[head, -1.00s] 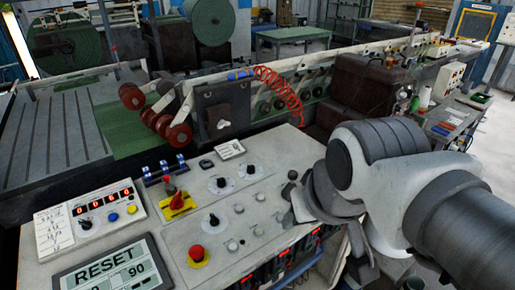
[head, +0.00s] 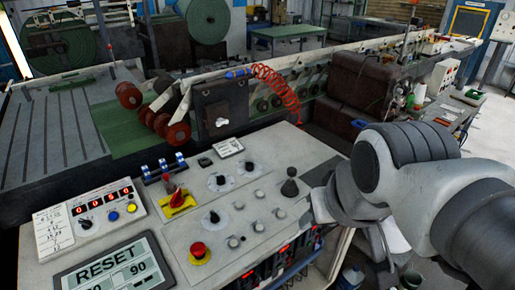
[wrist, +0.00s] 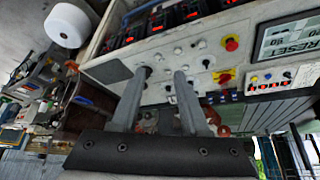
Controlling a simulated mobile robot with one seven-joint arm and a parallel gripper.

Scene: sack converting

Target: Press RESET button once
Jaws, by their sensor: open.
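A grey display (head: 113,268) lettered RESET sits at the near left of the sloped control panel (head: 160,236). It also shows at the right edge of the wrist view (wrist: 288,36). Which control is the RESET button cannot be told. A red mushroom button (head: 198,250) on a yellow base stands right of the display. Several small pale buttons (head: 233,242) lie right of it. A counter box (head: 92,215) carries a yellow and a blue button. My gripper (wrist: 163,74) is open and empty, with fingers apart over the panel in the wrist view. In the head view, my arm largely hides it.
A black knob (head: 290,186) stands up at the panel's right side. A red switch on a yellow plate (head: 177,200) and blue toggle switches (head: 164,168) rise from the panel. A machine with red rollers (head: 172,130) and a red coiled hose (head: 281,88) lies behind.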

